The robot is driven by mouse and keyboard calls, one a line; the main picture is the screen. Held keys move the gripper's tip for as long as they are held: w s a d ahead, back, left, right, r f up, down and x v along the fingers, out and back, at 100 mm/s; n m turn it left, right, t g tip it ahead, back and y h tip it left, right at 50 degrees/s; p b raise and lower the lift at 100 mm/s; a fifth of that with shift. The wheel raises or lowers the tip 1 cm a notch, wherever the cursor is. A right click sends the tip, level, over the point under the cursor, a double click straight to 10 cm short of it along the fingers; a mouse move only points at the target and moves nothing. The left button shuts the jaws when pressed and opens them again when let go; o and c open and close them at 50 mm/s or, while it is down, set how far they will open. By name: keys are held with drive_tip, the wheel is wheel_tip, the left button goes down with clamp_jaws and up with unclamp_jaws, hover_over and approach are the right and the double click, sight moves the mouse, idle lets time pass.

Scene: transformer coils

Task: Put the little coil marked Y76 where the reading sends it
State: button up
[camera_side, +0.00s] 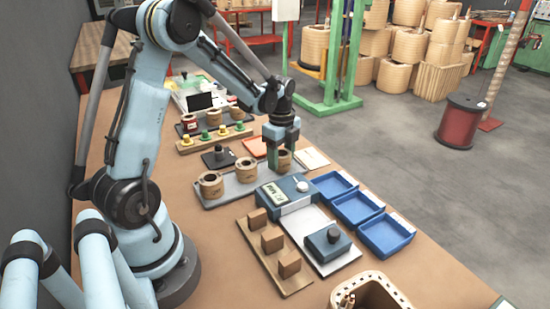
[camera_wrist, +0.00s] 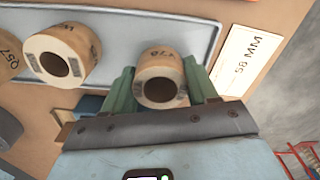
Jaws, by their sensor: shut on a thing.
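My gripper (camera_side: 279,155) is shut on a little tan coil (camera_side: 285,161) at the right end of the grey tray. In the wrist view my gripper's green fingers (camera_wrist: 160,90) press both sides of this coil (camera_wrist: 161,62), whose upside-down mark looks like Y76. I cannot tell whether it touches the tray. Two more coils stand on the grey tray (camera_side: 228,190): a middle one (camera_side: 246,170) and a left one (camera_side: 210,184). In the wrist view the left one (camera_wrist: 10,58) is marked Q57. A blue meter (camera_side: 285,190) stands in front; its display is too small to read.
Three blue bins (camera_side: 333,186) with small labels run along the table's right side. A white card (camera_wrist: 243,60) reads 58 MM. Wooden blocks (camera_side: 272,240) stand on a board near the front. A blue device with a black knob (camera_side: 328,243) stands on a plate beside them.

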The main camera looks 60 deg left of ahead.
drive_tip(key=shift+f, duration=0.3)
drive_tip(key=o, duration=1.2)
wheel_tip(320, 180, up, 12)
drive_tip(key=f, duration=0.1)
drive_tip(key=s+d+n+t, duration=0.3)
drive_tip(key=s+d+n, duration=0.1)
drive_tip(key=d+n, duration=0.3)
drive_tip(key=s+d+r+n+t, duration=0.1)
drive_tip(key=s+d+n+t, duration=0.3)
drive_tip(key=d+n, duration=0.3)
drive_tip(key=shift+d+r+n, duration=0.3)
drive_tip(key=shift+d, duration=1.15)
